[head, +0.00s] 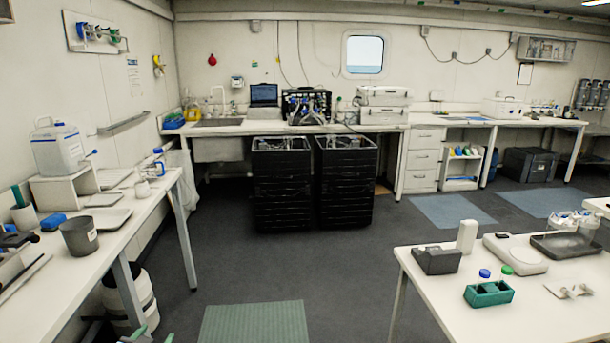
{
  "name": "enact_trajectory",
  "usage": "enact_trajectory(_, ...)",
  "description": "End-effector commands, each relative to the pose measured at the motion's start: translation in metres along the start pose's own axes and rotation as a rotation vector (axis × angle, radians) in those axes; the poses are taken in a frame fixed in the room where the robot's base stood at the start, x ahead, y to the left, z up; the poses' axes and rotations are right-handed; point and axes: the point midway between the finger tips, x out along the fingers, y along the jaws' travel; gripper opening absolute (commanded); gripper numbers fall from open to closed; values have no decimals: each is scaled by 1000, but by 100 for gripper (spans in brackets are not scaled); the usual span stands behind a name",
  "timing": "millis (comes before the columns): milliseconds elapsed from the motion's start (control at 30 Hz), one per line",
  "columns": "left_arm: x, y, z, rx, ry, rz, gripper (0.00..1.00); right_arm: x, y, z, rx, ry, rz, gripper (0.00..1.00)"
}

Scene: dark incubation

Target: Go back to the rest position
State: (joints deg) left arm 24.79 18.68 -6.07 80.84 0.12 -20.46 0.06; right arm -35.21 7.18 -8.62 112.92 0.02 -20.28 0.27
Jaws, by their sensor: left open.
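My left gripper (152,336) shows only in part at the bottom edge of the head view, left of the middle. Its green-tipped fingers are apart, with nothing visible between them. It is low, in front of the left bench (125,205) and left of the green floor mat (254,324). The rest of the left arm is mostly cut off by the frame. My right gripper is not in view.
A white table (430,285) at the right holds a green rack (489,293) with two capped bottles. The left bench carries a grey beaker (79,238) and a large canister (58,148). Black crate stacks (283,190) stand at the back. The middle floor is clear.

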Motion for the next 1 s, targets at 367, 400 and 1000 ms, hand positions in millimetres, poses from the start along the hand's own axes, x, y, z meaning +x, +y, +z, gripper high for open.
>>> enact_trajectory(367,-105,106,117,-54,-145,153,53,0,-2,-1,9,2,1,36)
enact_trajectory(400,-122,119,130,-64,-166,171,53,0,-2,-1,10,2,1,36)
enact_trajectory(1000,-354,217,217,-232,-427,322,53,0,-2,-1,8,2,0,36)
